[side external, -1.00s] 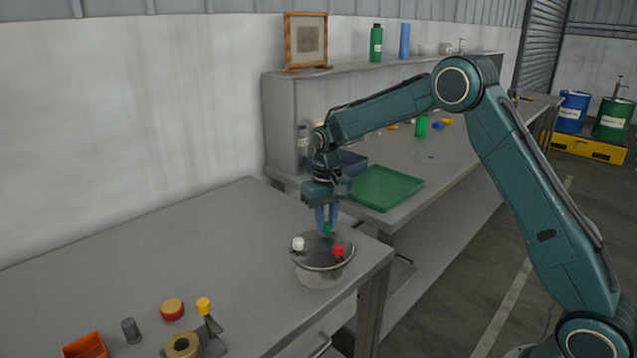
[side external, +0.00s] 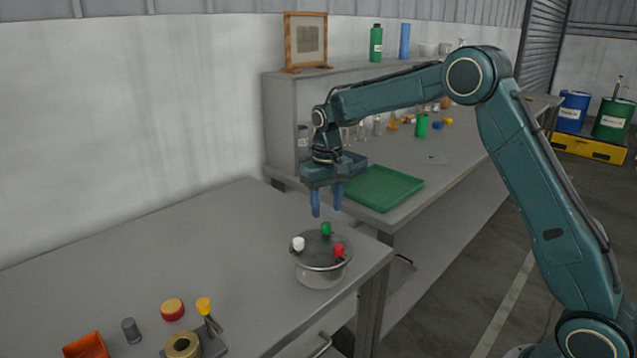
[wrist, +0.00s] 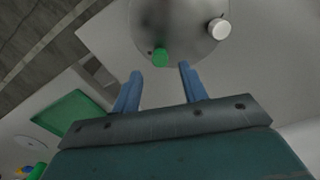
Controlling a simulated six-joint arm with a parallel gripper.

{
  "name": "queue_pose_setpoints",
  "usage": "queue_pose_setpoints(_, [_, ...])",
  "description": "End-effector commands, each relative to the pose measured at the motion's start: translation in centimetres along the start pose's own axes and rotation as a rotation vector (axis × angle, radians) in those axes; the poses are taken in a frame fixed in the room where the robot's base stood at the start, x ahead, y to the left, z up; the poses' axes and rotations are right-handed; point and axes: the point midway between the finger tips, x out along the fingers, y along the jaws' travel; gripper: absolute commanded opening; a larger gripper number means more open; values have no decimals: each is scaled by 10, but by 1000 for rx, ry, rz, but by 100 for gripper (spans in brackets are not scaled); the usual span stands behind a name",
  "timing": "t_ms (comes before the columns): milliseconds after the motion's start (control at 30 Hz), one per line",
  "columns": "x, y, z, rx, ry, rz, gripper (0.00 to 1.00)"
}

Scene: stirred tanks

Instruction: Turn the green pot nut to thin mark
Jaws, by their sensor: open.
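The pot (side external: 319,270) stands on the near table, with a grey lid that carries a green nut (side external: 326,228) at the back, a white nut (side external: 298,243) at the left and a red nut (side external: 339,250) at the right. In the wrist view the green nut (wrist: 160,56) sits at the lid's edge and the white nut (wrist: 218,28) to its right. My gripper (side external: 326,212) is open and empty above the back of the pot, its blue fingers apart and clear of the green nut. The thin mark cannot be made out.
A green tray (side external: 384,188) lies on the bench behind. An orange bin (side external: 86,346), a grey cylinder (side external: 131,330), a red and yellow cap (side external: 172,309) and a yellow-topped tool (side external: 204,306) are at the front left. The table left of the pot is clear.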

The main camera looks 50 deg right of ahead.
Motion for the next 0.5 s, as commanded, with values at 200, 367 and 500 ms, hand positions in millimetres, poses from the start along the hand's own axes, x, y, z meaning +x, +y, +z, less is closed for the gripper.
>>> queue_pose_setpoints(200, [-40, 0, 0, 0, 5, -1, 43])
queue_pose_setpoints(367, [-65, 0, -1, 0, 5, -1, 43])
queue_pose_setpoints(500, [-82, 0, 0, 0, 3, -1, 43])
